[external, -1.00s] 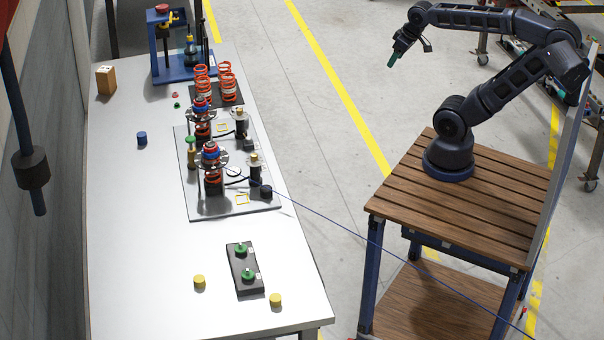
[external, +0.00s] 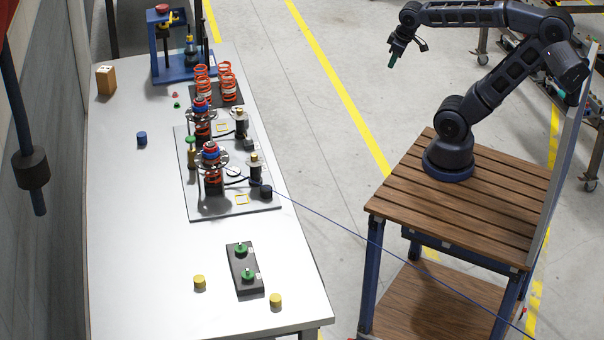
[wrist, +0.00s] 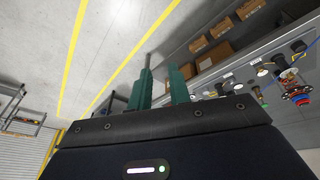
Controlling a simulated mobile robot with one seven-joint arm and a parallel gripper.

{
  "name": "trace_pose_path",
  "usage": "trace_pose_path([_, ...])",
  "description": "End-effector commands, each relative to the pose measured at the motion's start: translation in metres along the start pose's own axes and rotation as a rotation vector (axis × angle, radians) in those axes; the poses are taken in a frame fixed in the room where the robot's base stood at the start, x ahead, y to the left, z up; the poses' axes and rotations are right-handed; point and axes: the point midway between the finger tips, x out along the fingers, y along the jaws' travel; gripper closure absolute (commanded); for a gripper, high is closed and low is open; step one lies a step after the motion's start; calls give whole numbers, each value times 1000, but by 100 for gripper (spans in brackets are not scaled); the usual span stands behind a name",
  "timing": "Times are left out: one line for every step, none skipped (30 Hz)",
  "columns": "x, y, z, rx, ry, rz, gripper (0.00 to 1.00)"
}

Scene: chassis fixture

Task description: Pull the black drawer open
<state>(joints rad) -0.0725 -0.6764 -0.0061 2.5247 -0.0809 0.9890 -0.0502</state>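My gripper (external: 391,60) is raised in the air at the upper right of the external view, well away from the white workbench and touching nothing. In the wrist view its two green fingers (wrist: 162,84) stand apart with an empty gap between them. I cannot make out a black drawer in either view. The bench front is mostly out of sight in the external view.
The white workbench (external: 135,240) carries spring assemblies on a plate (external: 228,206), a black block with green knobs (external: 245,268) and yellow cylinders. A thin blue cable (external: 340,228) crosses the aisle. Brown boxes (wrist: 222,53) show in the wrist view. The floor between bench and arm is clear.

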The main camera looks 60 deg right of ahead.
Motion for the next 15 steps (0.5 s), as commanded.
trace_pose_path([8, -2, -4, -64, -39, 11, 81])
trace_pose_path([12, -3, -6, -106, -62, 20, 81])
trace_pose_path([18, -4, -8, -160, -93, 32, 81])
trace_pose_path([22, -5, -10, -201, -116, 42, 81])
trace_pose_path([26, -6, -12, -243, -138, 52, 81])
trace_pose_path([31, -8, -15, -299, -167, 66, 81])
trace_pose_path([35, -9, -17, -340, -189, 76, 81])
trace_pose_path([39, -10, -19, -383, -211, 87, 81])
trace_pose_path([44, -12, -22, -440, -238, 101, 81])
trace_pose_path([48, -13, -24, -481, -259, 112, 81])
trace_pose_path([52, -15, -27, -524, -281, 123, 81])
trace_pose_path([57, -17, -30, -581, -307, 139, 81])
trace_pose_path([61, -19, -33, -623, -327, 151, 81])
trace_pose_path([65, -21, -35, -666, -349, 162, 81])
trace_pose_path([70, -24, -38, -722, -376, 179, 81])
